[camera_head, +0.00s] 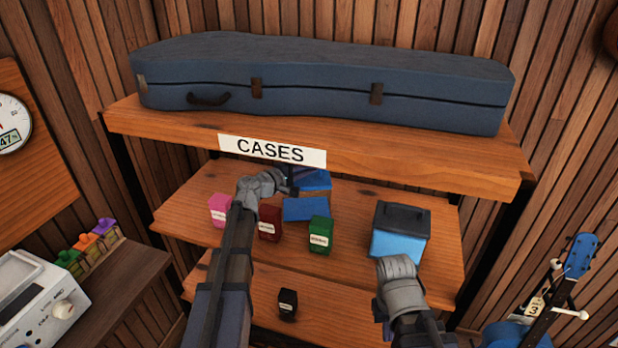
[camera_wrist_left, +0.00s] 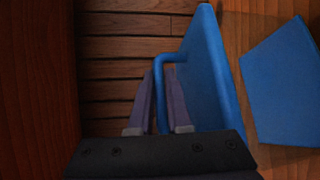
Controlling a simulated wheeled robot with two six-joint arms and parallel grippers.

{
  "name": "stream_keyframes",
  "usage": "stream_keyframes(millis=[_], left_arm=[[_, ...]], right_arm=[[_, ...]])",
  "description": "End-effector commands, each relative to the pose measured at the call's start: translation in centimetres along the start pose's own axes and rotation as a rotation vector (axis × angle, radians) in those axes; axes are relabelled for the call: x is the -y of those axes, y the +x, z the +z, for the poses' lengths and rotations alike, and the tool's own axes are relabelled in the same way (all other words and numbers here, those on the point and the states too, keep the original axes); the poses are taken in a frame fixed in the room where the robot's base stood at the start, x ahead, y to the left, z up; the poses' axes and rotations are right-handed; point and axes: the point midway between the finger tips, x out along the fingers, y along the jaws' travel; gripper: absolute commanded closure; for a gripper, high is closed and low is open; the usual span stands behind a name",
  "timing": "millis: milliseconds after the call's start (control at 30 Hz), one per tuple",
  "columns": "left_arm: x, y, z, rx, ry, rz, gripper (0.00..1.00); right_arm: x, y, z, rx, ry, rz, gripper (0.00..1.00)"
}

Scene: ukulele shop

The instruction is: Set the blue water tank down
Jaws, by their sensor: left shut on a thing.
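The blue water tank (camera_head: 315,180) is at the back of the middle shelf, under the CASES sign. In the left wrist view, the tank (camera_wrist_left: 212,75) appears as a blue body with a blue looped handle (camera_wrist_left: 170,57). My left gripper (camera_head: 290,182) is at the tank's left side. In the left wrist view its fingers (camera_wrist_left: 162,85) are shut at the handle. I cannot tell whether the tank's underside touches the shelf. My right gripper (camera_head: 398,275) is in front of a light-blue box with a dark lid (camera_head: 400,232); its fingers are hidden.
A flat-looking blue piece (camera_head: 305,209) lies in front of the tank. Pink (camera_head: 220,210), dark red (camera_head: 270,222) and green (camera_head: 320,234) small boxes stand on the middle shelf (camera_head: 365,270). The upper shelf (camera_head: 400,160) with a long blue case (camera_head: 320,85) overhangs it.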

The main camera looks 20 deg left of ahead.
Motion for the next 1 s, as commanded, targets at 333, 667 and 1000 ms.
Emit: stream_keyframes(millis=[333,667,1000], left_arm=[[1.25,0.18,-0.18,0.0,0.0,0.001,1.0],[1.57,0.23,-0.22,0.0,0.0,0.0,0.67],[1.54,0.22,-0.22,0.0,0.0,0.0,0.54]], right_arm=[[0.13,1.28,-0.08,0.0,0.0,0.0,1.0],[0.15,1.59,-0.09,0.0,0.0,0.0,1.0],[0.15,1.56,-0.09,0.0,0.0,0.0,1.0]])
